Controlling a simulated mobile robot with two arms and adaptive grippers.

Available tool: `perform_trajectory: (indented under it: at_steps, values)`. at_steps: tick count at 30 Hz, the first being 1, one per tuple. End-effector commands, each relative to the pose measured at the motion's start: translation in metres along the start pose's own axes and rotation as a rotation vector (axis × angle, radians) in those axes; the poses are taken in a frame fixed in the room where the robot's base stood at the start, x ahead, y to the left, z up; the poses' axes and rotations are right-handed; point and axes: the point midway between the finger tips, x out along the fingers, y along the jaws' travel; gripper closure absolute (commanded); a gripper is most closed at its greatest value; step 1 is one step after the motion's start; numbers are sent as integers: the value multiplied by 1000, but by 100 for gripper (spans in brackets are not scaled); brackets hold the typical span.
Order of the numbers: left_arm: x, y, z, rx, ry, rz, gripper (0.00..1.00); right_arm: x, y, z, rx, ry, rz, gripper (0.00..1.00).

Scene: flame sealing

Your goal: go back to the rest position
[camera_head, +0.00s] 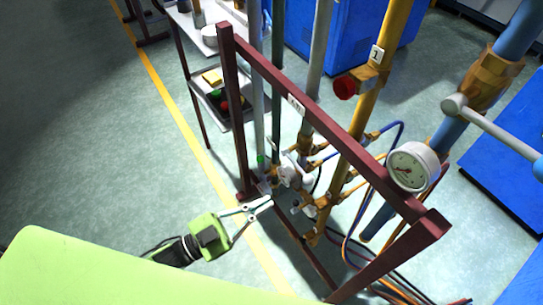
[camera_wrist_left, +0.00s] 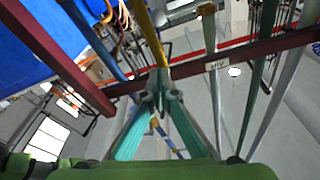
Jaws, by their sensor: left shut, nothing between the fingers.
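My left gripper (camera_head: 262,207) is in the lower middle of the head view, with its green body and two thin fingers pointing right toward the pipe frame. In the left wrist view its fingers (camera_wrist_left: 158,98) come together at the tips, with nothing between them. The dark red frame (camera_head: 240,130) stands just beyond the fingertips, with vertical pipes and valves behind it. I cannot tell whether the fingertips touch anything. My right gripper is not in view.
A pressure gauge (camera_head: 412,167) and a red knob (camera_head: 345,87) sit on the piping to the right. A shelf cart (camera_head: 205,75) stands behind the frame. Blue and orange hoses (camera_head: 350,250) hang low. The floor at the left, with a yellow line (camera_head: 171,108), is clear.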

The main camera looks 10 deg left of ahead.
Motion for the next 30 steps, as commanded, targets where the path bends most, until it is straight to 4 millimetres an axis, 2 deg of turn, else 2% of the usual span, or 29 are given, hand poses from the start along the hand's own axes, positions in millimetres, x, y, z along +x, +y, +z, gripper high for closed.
perform_trajectory:
  at_steps: [5, 8, 11, 14, 15, 19, 21, 23, 24, 26, 27, 29, 30]
  values:
    - [0, 0, 0, 0, -1, -1, 100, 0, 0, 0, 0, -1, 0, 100]
    - [-2, -3, 12, -1, -28, -13, 100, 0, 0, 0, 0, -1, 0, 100]
    - [-9, -11, 49, -7, -119, -55, 100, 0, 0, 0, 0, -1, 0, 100]
    - [-29, -21, 110, -25, -275, -122, 100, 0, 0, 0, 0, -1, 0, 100]
    - [-41, -24, 138, -37, -349, -152, 100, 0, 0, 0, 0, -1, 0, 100]
    - [-91, -21, 225, -95, -599, -241, 100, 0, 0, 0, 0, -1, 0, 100]
    - [-124, -11, 267, -134, -734, -281, 100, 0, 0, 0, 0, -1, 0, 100]
    - [-155, 3, 299, -175, -850, -311, 100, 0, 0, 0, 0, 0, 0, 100]
    - [-176, 15, 318, -205, -925, -327, 100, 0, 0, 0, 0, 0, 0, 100]
    - [-208, 37, 343, -254, -1039, -347, 100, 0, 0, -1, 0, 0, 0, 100]
    - [-230, 55, 357, -289, -1113, -357, 100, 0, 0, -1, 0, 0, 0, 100]
    - [-261, 84, 374, -345, -1223, -367, 100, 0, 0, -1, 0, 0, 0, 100]
    - [-281, 104, 383, -381, -1293, -369, 100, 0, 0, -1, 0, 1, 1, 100]
